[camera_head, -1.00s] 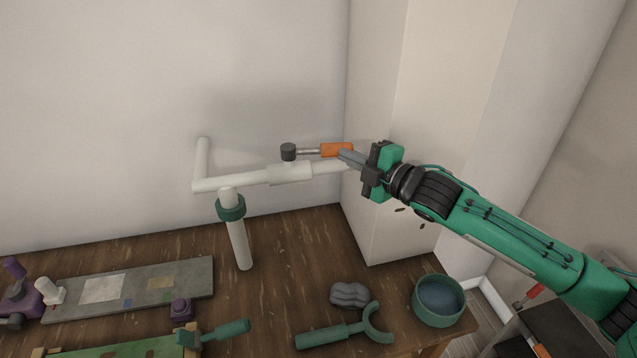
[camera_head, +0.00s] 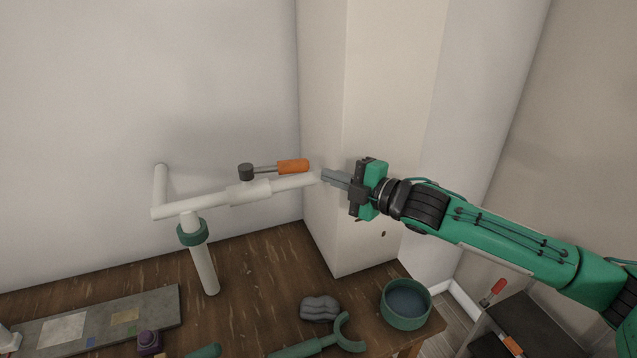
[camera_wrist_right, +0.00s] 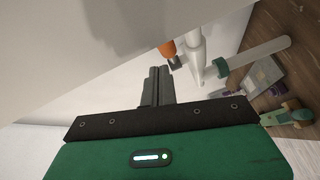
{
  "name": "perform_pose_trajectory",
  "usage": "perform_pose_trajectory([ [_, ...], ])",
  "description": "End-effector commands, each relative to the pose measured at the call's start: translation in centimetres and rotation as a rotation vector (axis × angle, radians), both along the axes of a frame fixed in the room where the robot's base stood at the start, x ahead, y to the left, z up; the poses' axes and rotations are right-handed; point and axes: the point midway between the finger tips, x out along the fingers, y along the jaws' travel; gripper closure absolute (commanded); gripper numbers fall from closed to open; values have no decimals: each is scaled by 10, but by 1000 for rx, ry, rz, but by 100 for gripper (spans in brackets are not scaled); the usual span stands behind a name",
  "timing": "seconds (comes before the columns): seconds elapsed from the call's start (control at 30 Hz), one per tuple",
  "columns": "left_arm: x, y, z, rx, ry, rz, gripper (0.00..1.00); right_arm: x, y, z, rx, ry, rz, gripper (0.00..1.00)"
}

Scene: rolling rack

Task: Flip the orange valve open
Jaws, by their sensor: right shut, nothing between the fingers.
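The orange valve handle (camera_head: 293,166) sits on a thin metal lever that runs from a dark round cap (camera_head: 246,172) on the white pipe (camera_head: 249,192). In the head view the lever lies roughly along the pipe, pointing right. My right gripper (camera_head: 324,176) is shut and empty, just right of the orange handle's end, close to the pipe's right part. In the right wrist view the shut fingers (camera_wrist_right: 156,84) point up toward the wall, and the orange handle (camera_wrist_right: 168,48) is just right of their tips, beside the pipe (camera_wrist_right: 197,55). My left gripper is out of view.
The wooden bench (camera_head: 255,265) stands below the pipe. On it are a grey lump (camera_head: 320,308), a green wrench-like tool (camera_head: 318,345), a green bowl (camera_head: 406,308) and a grey board (camera_head: 95,322). A pale wall corner (camera_head: 345,240) stands behind the gripper.

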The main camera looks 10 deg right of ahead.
Motion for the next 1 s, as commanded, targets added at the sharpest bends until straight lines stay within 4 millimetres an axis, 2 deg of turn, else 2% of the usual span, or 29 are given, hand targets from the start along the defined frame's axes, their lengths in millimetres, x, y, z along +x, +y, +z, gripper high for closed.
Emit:
perform_pose_trajectory([
  [0.03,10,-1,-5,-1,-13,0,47,-1,-10,-2,-5,-2,-3,100],
  [0.13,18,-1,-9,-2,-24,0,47,-5,-23,0,-4,-2,-3,100],
  [0.4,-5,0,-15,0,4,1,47,-10,-46,2,-2,0,-1,100],
  [1.0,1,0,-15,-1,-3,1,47,-11,-49,3,0,1,0,100],
])
